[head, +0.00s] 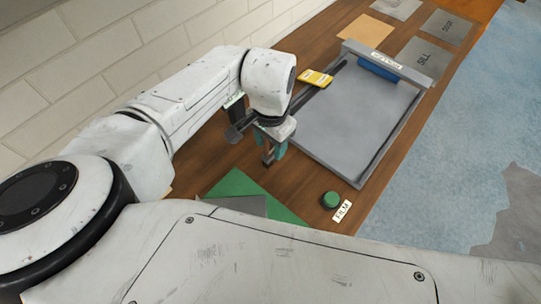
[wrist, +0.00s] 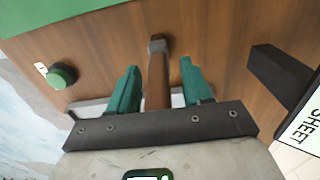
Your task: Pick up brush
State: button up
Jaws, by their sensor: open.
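The brush shows in the wrist view as a narrow brown handle (wrist: 157,92) with a dark grey end. In the head view a small part of the brush (head: 267,159) shows under my gripper; the rest is hidden by it. My gripper (head: 275,149) is low over the wooden table, left of the grey tray. In the wrist view my gripper (wrist: 158,68) is open, with one teal finger on each side of the brush and a gap visible on both sides. The near end of the brush is hidden behind the gripper body.
A grey framed tray (head: 350,115) fills the table to the right, with a yellow block (head: 317,78) at its left edge. A green sheet (head: 240,187) and a round green knob (head: 330,199) lie nearer. A dark bar (wrist: 278,74) stands at right in the wrist view.

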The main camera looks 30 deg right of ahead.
jog(key=shift+f, duration=0.15)
jog(key=shift+c, duration=0.4)
grip_shut()
